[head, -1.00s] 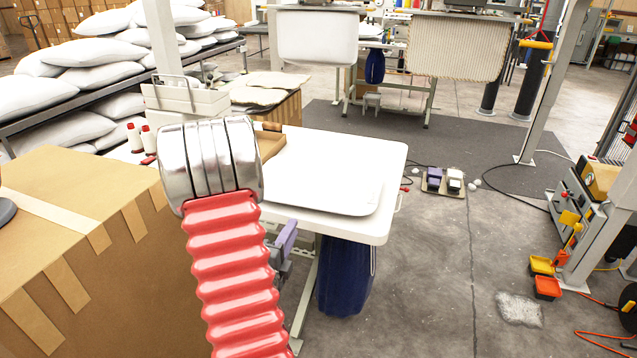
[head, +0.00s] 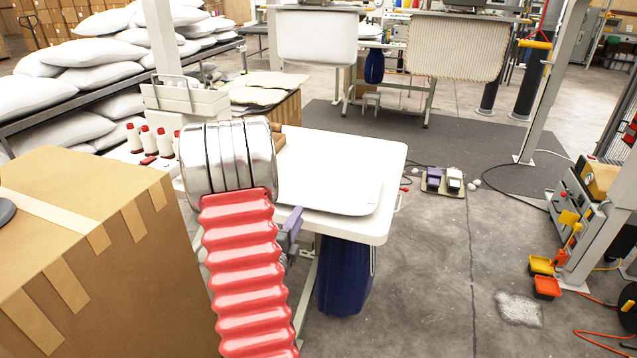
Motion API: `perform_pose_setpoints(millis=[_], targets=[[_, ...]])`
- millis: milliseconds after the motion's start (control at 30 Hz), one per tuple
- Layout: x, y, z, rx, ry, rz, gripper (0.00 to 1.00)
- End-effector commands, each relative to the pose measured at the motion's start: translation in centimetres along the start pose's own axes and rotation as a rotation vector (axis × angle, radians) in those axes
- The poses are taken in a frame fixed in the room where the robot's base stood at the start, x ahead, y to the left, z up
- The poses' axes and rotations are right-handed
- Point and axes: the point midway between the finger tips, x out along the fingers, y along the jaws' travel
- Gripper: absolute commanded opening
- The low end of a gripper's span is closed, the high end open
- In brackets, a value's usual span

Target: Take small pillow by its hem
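A flat white piece with a rounded front corner, seemingly the small pillow (head: 340,192), lies on the white table (head: 375,155). Its left part is hidden behind my arm's silver cuff and red bellows, and its hem cannot be made out at this size. A purple and grey part, seemingly the end of my gripper (head: 291,222), shows just right of the bellows, by the table's front edge and in front of the pillow. The rest of the gripper is hidden behind my arm, so its opening and any contact do not show.
A large cardboard box (head: 85,240) stands close on the left. White and red thread cones (head: 148,139) stand behind it. A dark blue bag (head: 343,275) hangs under the table.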

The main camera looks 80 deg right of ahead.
Motion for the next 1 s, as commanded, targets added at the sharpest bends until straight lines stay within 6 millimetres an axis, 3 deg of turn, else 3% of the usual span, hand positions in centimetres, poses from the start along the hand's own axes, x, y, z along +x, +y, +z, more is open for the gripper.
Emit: perform_pose_setpoints(millis=[700, 1000], targets=[[6.1, 0.0, 0.0, 0.0, 0.0, 0.0, 0.22], [7.5, 0.0, 0.1, -0.001, -0.002, 0.001, 0.22]])
